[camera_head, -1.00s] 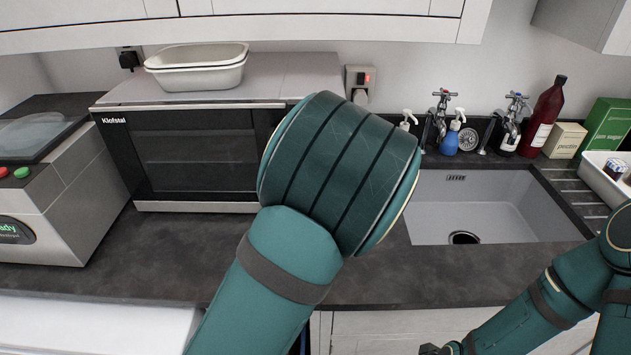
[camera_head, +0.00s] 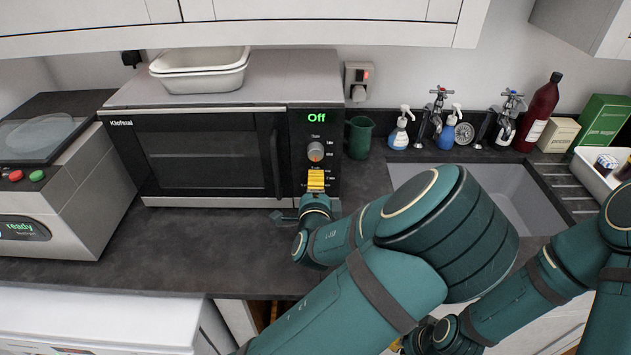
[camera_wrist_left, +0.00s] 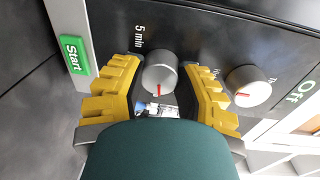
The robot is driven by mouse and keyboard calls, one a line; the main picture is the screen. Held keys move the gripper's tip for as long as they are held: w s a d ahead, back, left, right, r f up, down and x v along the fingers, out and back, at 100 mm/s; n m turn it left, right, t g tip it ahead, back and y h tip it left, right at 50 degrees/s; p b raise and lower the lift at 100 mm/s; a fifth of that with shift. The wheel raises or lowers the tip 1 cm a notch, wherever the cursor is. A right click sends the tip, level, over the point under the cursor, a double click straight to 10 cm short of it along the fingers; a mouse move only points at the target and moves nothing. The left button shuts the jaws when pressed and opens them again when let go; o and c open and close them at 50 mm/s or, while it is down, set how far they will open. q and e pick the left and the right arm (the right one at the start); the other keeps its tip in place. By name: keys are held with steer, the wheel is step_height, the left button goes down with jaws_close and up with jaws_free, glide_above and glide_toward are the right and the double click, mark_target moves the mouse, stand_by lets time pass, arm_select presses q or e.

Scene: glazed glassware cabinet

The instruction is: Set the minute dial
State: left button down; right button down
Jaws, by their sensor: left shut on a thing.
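The microwave (camera_head: 205,155) stands on the counter, its display reading "Off" above a column of controls. The upper dial (camera_head: 316,151) is visible in the head view. My left gripper (camera_head: 316,180), with yellow fingers, is at the panel just below it and hides the lower dial there. In the left wrist view, the minute dial (camera_wrist_left: 159,74), a grey knob with a red mark by a "5 min" label, sits between the fingers, which are shut on it. The upper dial (camera_wrist_left: 247,86) and green Start button (camera_wrist_left: 74,54) flank it. My right gripper (camera_head: 425,338) is low at the bottom, mostly hidden by my arms.
A green mug (camera_head: 360,137) stands just right of the microwave. White dishes (camera_head: 200,78) sit on top. A sink (camera_head: 515,195) with taps and bottles is at right. A grey machine (camera_head: 50,200) is at left. The front counter is clear.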

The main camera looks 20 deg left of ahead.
arm_select(q)
steer(key=shift+w+r+m, duration=0.1)
steer(key=shift+r+m, duration=0.15)
steer(key=shift+m, duration=0.25)
stand_by(0.3)
steer(key=c, duration=0.5)
jaws_free()
steer(key=shift+f, duration=0.15)
steer(key=shift+c, duration=0.2)
steer(key=v, duration=0.7)
steer(key=shift+s, duration=0.25)
steer(key=shift+d, duration=0.1)
